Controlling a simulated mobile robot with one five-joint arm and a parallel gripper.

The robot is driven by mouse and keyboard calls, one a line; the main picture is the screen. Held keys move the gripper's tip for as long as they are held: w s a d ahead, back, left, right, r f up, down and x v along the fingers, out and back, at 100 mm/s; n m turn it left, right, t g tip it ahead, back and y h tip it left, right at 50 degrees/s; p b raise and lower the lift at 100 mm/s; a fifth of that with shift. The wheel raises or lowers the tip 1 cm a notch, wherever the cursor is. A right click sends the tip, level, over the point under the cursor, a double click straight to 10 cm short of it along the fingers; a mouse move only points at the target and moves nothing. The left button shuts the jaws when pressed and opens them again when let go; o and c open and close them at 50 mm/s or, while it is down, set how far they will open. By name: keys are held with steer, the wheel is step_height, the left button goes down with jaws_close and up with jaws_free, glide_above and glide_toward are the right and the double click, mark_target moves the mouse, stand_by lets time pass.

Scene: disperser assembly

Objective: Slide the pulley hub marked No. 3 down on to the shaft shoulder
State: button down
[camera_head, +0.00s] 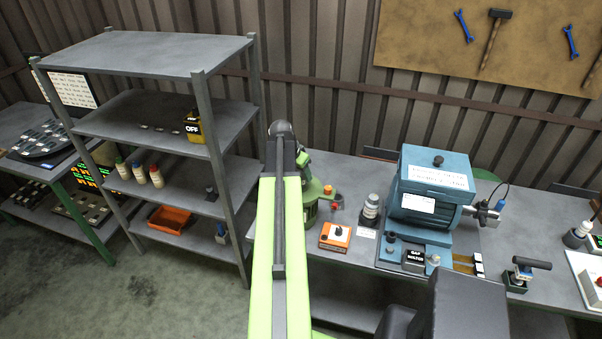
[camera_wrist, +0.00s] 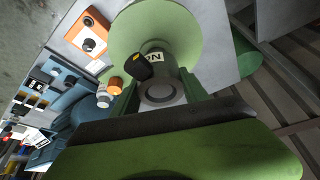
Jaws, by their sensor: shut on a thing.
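In the wrist view my gripper (camera_wrist: 160,92) is shut on a short grey cylinder with a ring-shaped end (camera_wrist: 163,94), which looks like the pulley hub. A black piece (camera_wrist: 135,66) partly covers the label. Beyond it is a broad pale green disc (camera_wrist: 185,30) of the green machine. The shaft and its shoulder are hidden, so I cannot tell how far the hub is on. In the head view my arm covers most of the green machine (camera_head: 312,190).
On the bench (camera_head: 350,272), an orange box (camera_head: 335,236) with a black knob stands right of the green machine. Further right are a grey-topped part (camera_head: 371,208) and a blue machine (camera_head: 430,190). A grey shelf rack (camera_head: 200,88) stands left of my arm.

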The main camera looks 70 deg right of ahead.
steer(key=shift+f+b, duration=1.35)
steer(key=shift+f, duration=0.05)
steer(key=c, duration=0.5)
jaws_free()
steer(key=p+v, duration=1.6)
steer(key=v, duration=0.1)
steer(key=shift+a, duration=0.15)
steer(key=shift+r, duration=0.15)
